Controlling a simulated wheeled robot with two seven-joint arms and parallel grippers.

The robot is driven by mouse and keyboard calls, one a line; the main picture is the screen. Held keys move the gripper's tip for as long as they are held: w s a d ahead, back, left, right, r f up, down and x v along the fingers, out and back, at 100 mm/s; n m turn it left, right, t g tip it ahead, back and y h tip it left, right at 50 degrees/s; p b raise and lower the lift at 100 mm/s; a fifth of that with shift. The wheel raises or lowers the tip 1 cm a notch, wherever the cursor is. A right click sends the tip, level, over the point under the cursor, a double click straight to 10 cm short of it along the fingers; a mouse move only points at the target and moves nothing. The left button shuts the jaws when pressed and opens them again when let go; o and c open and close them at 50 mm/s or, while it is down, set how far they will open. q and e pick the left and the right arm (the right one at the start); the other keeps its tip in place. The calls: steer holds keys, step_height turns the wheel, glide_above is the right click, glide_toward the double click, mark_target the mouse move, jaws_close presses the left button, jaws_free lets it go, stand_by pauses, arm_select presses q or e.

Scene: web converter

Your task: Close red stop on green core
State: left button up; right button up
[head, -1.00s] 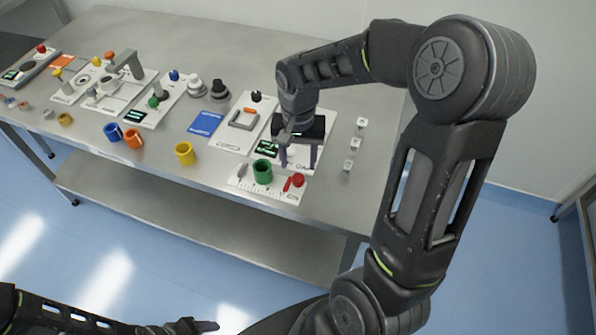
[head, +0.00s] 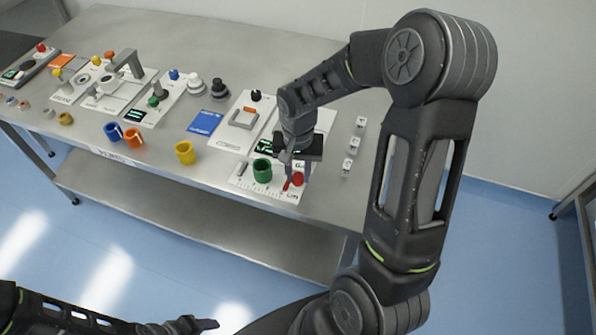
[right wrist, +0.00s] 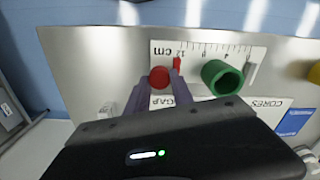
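The red stop (head: 297,179) sits on the white centimetre-scale plate (head: 250,184) near its right end in the head view. The green core (head: 262,171), a hollow cylinder, stands on the same plate to its left, with a gap between. My right gripper (head: 294,177) is over the red stop. In the right wrist view its two purple fingers (right wrist: 158,84) are apart, with the round red stop (right wrist: 159,77) between or just beyond their tips; contact is unclear. The green core (right wrist: 222,78) is right of the fingers there. My left gripper (head: 192,325) is low at the bottom, away from the table.
A yellow core (head: 185,153), an orange core (head: 134,137) and a blue core (head: 113,132) stand to the left. A blue card (head: 205,122) and a white plate with a handle (head: 243,118) lie behind. Small white blocks (head: 352,145) stand on the right.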

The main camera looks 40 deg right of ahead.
steer(key=c, duration=0.4)
steer(key=w+a, duration=0.1)
steer(key=w+a+b, duration=0.1)
steer(key=w, duration=0.1)
steer(key=shift+f, duration=0.1)
steer(key=shift+c, duration=0.2)
steer(key=shift+a, duration=0.1)
steer(key=o, duration=1)
step_height(320, 180, up, 8)
steer(key=p, duration=0.5)
